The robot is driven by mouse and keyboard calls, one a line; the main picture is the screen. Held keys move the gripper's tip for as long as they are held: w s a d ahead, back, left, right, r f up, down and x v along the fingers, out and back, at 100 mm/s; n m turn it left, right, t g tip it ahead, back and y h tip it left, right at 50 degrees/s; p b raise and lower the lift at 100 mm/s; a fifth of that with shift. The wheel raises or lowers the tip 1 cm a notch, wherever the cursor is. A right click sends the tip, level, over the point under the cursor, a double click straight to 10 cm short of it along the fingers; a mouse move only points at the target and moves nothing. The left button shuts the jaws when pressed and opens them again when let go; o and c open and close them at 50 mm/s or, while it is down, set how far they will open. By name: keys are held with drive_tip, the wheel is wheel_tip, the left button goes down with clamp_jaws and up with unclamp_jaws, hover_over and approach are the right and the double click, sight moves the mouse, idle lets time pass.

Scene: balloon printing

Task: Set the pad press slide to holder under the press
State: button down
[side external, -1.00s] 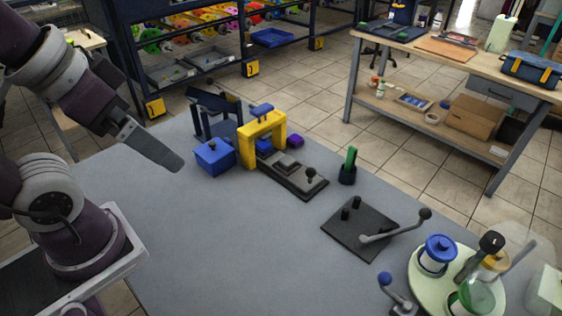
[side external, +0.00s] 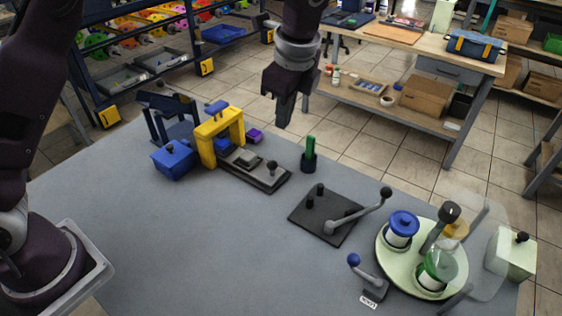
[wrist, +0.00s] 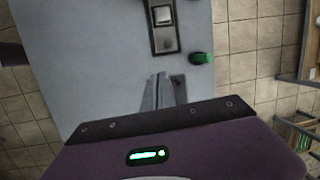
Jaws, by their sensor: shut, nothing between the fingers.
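The pad press (side external: 227,124) is a yellow arch with a blue block on top, at the left of the table in the side external view. Its slide runs on a dark grey track (side external: 276,183) that extends out to the right from under the arch. A black knob (side external: 272,165) stands near the track's outer end, and a pale grey holder plate (side external: 243,157) lies at the arch's mouth. The track also shows at the top of the wrist view (wrist: 167,45). My gripper (side external: 284,124) is shut and empty, pointing down well above the table, behind and right of the track.
A green-handled tool in a black cup (side external: 309,160) stands right of the track. A dark plate with a crank (side external: 325,222) and a round turntable (side external: 390,262) are further right. A blue box (side external: 174,160) sits left of the press. The front left tabletop is clear.

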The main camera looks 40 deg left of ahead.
drive_tip(key=w+d+f+m, duration=0.2)
drive_tip(key=d+f+m, duration=0.1)
drive_tip(key=f, duration=0.4)
drive_tip(key=shift+w+g+y, duration=0.3)
drive_tip(key=shift+w+y, duration=0.05)
drive_tip(key=shift+y, duration=0.05)
drive_tip(key=shift+d+f, duration=0.1)
drive_tip(key=x, duration=1)
drive_tip(key=shift+f, duration=0.2)
drive_tip(key=a, duration=0.2)
drive_tip(key=shift+w+a+f, duration=0.1)
drive_tip(key=shift+w+a, duration=0.2)
drive_tip(key=shift+a, duration=0.1)
drive_tip(key=shift+w+a+f, duration=0.1)
drive_tip(key=shift+a, duration=0.45)
